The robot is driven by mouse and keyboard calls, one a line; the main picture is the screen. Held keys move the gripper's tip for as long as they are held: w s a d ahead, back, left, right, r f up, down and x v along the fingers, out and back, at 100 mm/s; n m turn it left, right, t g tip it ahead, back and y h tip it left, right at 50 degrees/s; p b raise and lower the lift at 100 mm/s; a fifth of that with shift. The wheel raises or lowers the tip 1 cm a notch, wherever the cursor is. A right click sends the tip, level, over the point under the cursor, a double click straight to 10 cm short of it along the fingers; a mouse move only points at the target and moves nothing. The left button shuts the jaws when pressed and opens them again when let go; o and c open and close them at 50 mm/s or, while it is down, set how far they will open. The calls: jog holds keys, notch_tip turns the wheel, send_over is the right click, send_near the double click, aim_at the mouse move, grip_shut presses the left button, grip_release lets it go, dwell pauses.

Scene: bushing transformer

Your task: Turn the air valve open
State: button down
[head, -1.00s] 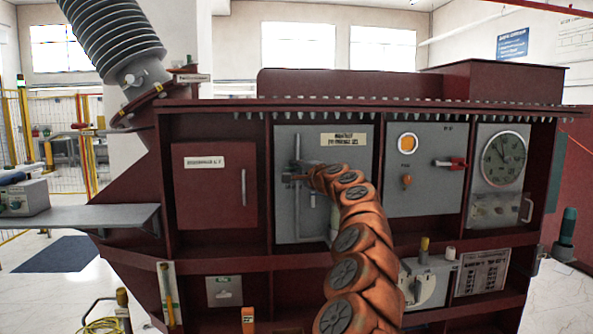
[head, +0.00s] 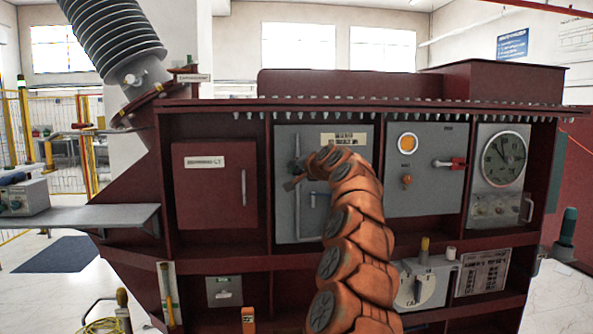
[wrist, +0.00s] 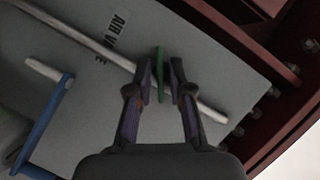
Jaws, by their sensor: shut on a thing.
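The air valve's green handle (wrist: 160,62) shows in the wrist view between my fingertips. It stands over a pale pipe (wrist: 75,36) on a grey panel, next to a label that reads "AIR V". My gripper (wrist: 160,82) is shut on this thin handle, with one dark finger on each side. In the head view my gripper (head: 291,184) is small, at the upright pipe (head: 297,228) on the left of the grey panel (head: 284,136). The handle itself is too small or hidden to tell there.
A blue-looking bracket handle (wrist: 48,128) stands out from the panel left of my gripper. A dark red frame edge (wrist: 228,42) with bolts runs close by on the right. The red cabinet door (head: 215,200) and another grey panel (head: 425,195) flank the valve panel.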

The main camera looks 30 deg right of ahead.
jog(key=n+g+h, duration=0.1)
jog(key=n, duration=0.1)
jog(key=n+g+h, duration=0.1)
jog(key=n, duration=0.1)
jog(key=shift+b, duration=0.35)
jog(key=n+g+h, duration=0.1)
jog(key=n+h, duration=0.1)
jog(key=n, duration=0.2)
jog(key=shift+a+b, duration=0.15)
jog(key=shift+b, duration=0.25)
jog(key=shift+r, duration=0.1)
jog(key=c, duration=1.3)
grip_release()
jog(key=shift+a+v, duration=0.2)
jog(key=shift+v, duration=5.8)
